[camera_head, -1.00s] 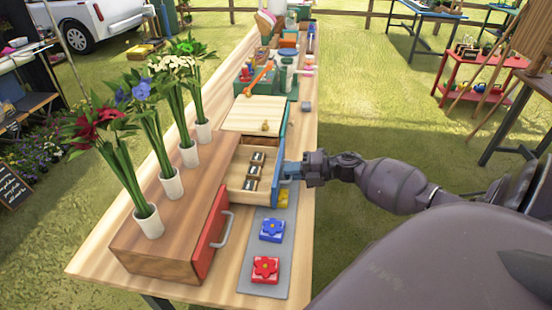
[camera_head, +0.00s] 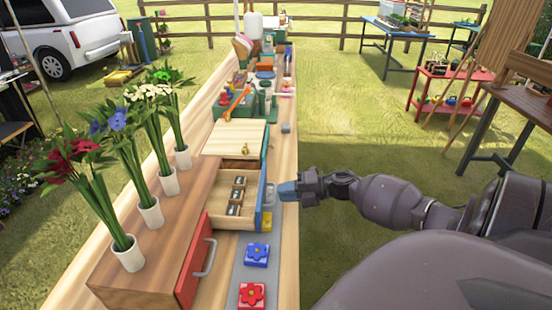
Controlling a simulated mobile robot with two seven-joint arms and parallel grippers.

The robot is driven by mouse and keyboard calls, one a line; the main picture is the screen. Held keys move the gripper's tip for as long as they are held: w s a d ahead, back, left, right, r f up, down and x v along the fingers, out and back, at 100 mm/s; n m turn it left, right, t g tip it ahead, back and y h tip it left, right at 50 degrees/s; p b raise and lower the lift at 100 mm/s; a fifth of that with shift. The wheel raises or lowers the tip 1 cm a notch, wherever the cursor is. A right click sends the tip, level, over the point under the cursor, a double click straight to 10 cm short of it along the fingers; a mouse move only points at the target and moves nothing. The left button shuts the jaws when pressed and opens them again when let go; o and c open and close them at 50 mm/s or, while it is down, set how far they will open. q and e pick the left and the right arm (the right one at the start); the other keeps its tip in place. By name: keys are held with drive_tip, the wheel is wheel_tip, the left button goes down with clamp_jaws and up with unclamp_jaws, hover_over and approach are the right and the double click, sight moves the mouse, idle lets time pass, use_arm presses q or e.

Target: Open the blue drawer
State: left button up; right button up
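The blue drawer (camera_head: 261,209) stands pulled out to the right from the middle of the wooden cabinet (camera_head: 165,235). Its open box shows several small metallic items in a divided insert. Its light grey handle (camera_head: 269,196) shows on the blue front. My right gripper (camera_head: 284,190) is just to the right of the handle, with its blue finger part pointing at it. A small gap seems to lie between them, but contact is hard to tell. The fingers are too small to show whether they are open or shut. My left gripper is not in view.
A grey mat (camera_head: 246,275) holds a blue flower block (camera_head: 256,254), a red flower block (camera_head: 251,295) and a yellow one. Several potted flowers stand on the cabinet.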

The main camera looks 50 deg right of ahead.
drive_tip(key=v, duration=0.7)
drive_tip(key=shift+d, duration=0.15)
drive_tip(key=shift+s+r, duration=0.1)
idle(0.3)
